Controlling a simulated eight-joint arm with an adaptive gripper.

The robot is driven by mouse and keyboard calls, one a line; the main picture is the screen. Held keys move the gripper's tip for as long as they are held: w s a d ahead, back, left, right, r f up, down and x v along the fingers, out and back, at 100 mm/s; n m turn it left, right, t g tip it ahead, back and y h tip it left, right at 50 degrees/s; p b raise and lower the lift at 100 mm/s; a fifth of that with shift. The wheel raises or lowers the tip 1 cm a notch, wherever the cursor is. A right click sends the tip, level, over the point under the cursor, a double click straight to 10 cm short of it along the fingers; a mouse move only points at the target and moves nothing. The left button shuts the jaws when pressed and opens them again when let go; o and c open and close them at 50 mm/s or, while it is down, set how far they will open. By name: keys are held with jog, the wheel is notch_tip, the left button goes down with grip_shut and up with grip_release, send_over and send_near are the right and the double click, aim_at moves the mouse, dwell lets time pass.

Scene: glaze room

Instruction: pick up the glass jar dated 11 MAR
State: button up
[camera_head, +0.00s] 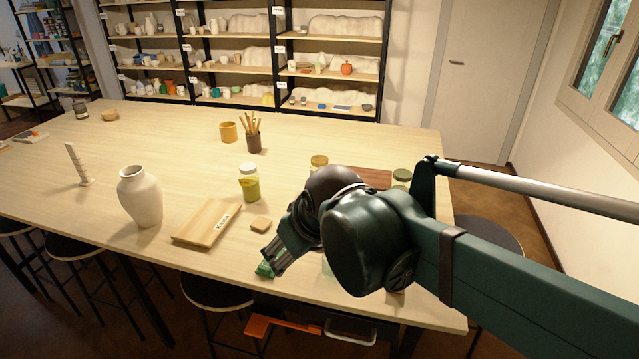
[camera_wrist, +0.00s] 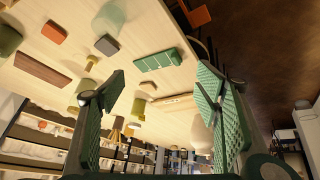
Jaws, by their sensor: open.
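Several glass jars stand on the table, and I cannot read a date on any of them. One jar (camera_head: 250,188) with yellow-green contents and a pale lid stands left of my arm in the head view. A tan-lidded jar (camera_head: 319,162) and a green-lidded jar (camera_head: 402,177) show behind my arm, mostly hidden. In the wrist view a jar (camera_wrist: 137,108) shows beyond the fingers, and an olive jar (camera_wrist: 8,40) is cut by the left edge. My gripper (camera_wrist: 165,95) is open and empty above the table's front; it also shows in the head view (camera_head: 270,258).
A white vase (camera_head: 141,197), a wooden board (camera_head: 207,222) and a small tan block (camera_head: 261,225) are left of my gripper. A brush cup (camera_head: 253,142) and yellow mug (camera_head: 229,132) stand farther back.

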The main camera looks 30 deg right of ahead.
jog(key=w+d+r+n+g+p, duration=0.1)
jog(key=w+d+r+n+p, duration=0.15)
jog(key=w, duration=0.35)
jog(key=w+d+r+n+g+p, duration=0.1)
jog(key=w+d+r+n, duration=0.15)
jog(key=w+r, duration=0.2)
jog(key=n+g+p, duration=0.3)
jog(key=n+p, duration=0.4)
jog(key=p, duration=0.1)
send_over(320, 159)
jog(key=s+a, duration=0.7)
jog(key=a, duration=0.2)
notch_tip(320, 159, down, 3)
jog(key=w+d+f+n+p, duration=0.1)
jog(key=w+d+f, duration=0.1)
jog(key=w+d+f+n+p, duration=0.1)
jog(key=w+d+f, duration=0.1)
jog(key=d, duration=0.1)
jog(key=w+d+f+n+g+p, duration=0.1)
jog(key=w+d+f, duration=0.1)
jog(key=d, duration=0.1)
jog(key=shift+w+f+n+p, duration=0.3)
jog(key=shift+n+p, duration=0.05)
jog(key=shift+n, duration=0.05)
jog(key=shift+w+d+f, duration=0.25)
jog(key=shift+d+f, duration=0.2)
jog(key=shift+f, duration=0.1)
jog(key=shift+f, duration=0.1)
jog(key=shift+f, duration=1.15)
jog(key=shift+f, duration=0.1)
